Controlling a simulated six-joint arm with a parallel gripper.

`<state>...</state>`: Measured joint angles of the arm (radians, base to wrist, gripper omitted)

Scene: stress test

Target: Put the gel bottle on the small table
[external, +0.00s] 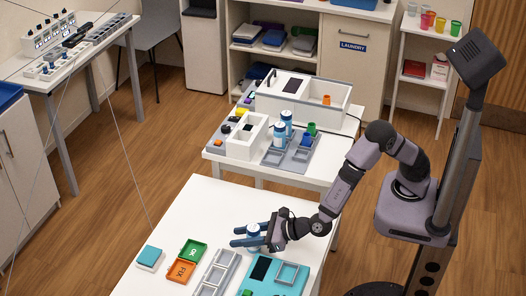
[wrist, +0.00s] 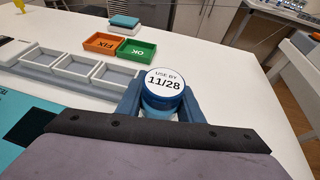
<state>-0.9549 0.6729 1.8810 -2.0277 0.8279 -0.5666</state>
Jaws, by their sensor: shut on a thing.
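My gripper (external: 251,236) is shut on a small bottle (external: 253,230) above or at the front white table (external: 210,196); I cannot tell whether the bottle touches the top. In the wrist view, the bottle's round white lid (wrist: 165,90) reads "USE BY 11/28" and sits between my blue fingers (wrist: 163,105). Its body is mostly hidden, and no label names it as gel. A second white table (external: 225,168) stands behind the front one. Two similar blue-and-white bottles (external: 280,137) stand on it, on a grey tray (external: 298,158).
An orange FIX tray (external: 181,272), a green OK tray (external: 193,250) and a teal-topped block (external: 150,257) lie left of my gripper. A grey divided rack (external: 215,272) and teal board (external: 258,289) are nearer.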

